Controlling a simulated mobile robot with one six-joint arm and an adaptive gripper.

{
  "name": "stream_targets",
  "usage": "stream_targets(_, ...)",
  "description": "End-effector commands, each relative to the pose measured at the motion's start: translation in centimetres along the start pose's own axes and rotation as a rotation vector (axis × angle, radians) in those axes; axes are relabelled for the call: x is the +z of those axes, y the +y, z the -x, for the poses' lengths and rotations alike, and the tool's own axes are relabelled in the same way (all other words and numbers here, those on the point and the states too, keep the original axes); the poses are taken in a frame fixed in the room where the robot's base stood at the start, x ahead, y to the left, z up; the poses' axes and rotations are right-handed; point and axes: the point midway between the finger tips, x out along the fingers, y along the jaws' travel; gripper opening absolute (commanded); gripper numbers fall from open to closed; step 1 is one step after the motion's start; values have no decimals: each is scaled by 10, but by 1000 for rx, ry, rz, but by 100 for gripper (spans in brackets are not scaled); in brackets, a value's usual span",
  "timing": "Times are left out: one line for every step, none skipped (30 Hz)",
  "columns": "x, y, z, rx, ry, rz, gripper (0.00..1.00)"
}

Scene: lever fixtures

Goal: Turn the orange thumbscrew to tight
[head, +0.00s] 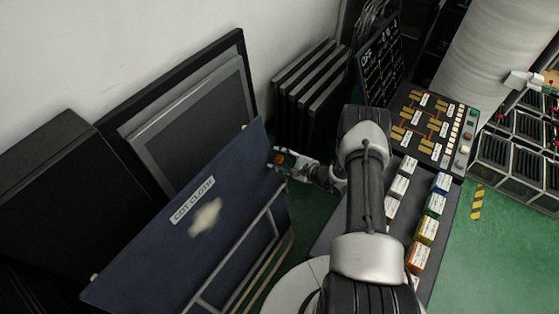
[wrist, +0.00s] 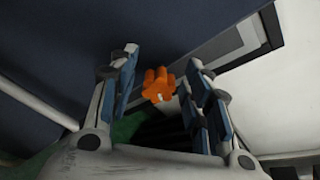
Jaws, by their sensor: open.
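The orange thumbscrew (wrist: 159,85) shows in the wrist view between the two fingers of my gripper (wrist: 163,88), with a gap on either side. It has rounded lobes and a small pale mark near its lower edge. In the head view the thumbscrew (head: 280,159) is a small orange spot at the tip of my gripper (head: 279,161), near the right edge of the dark blue cot cloth panel (head: 150,252). My gripper is open around it. I cannot tell how far the thumbscrew is turned.
Framed dark panels (head: 190,130) lean on the white wall behind the cot panel. Several black slabs (head: 305,85) stand upright behind my gripper. A bench with a labelled switch panel (head: 430,125) and coloured boxes (head: 427,230) is to the right. Green floor (head: 510,240) is open at far right.

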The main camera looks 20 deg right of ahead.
Motion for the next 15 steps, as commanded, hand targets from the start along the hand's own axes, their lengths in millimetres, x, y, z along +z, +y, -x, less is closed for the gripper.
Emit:
stream_targets(0, 0, -2, 0, 0, 0, 44)
stream_targets(0, 0, -2, 0, 0, 0, 44)
stream_targets(0, 0, -2, 0, 0, 0, 44)
stream_targets(0, 0, -2, 0, 0, 0, 44)
stream_targets(0, 0, -2, 0, 0, 0, 44)
stream_targets(0, 0, -2, 0, 0, 0, 44)
stream_targets(0, 0, -2, 0, 0, 0, 44)
stream_targets(0, 0, -2, 0, 0, 0, 44)
stream_targets(0, 0, -2, 0, 0, 0, 43)
stream_targets(0, 0, -2, 0, 0, 0, 41)
stream_targets(0, 0, -2, 0, 0, 0, 39)
stream_targets(0, 0, -2, 1, 0, 0, 36)
stream_targets(0, 0, -2, 1, 0, 0, 34)
stream_targets(0, 0, -2, 1, 0, 0, 32)
stream_targets(0, 0, -2, 1, 0, 0, 30)
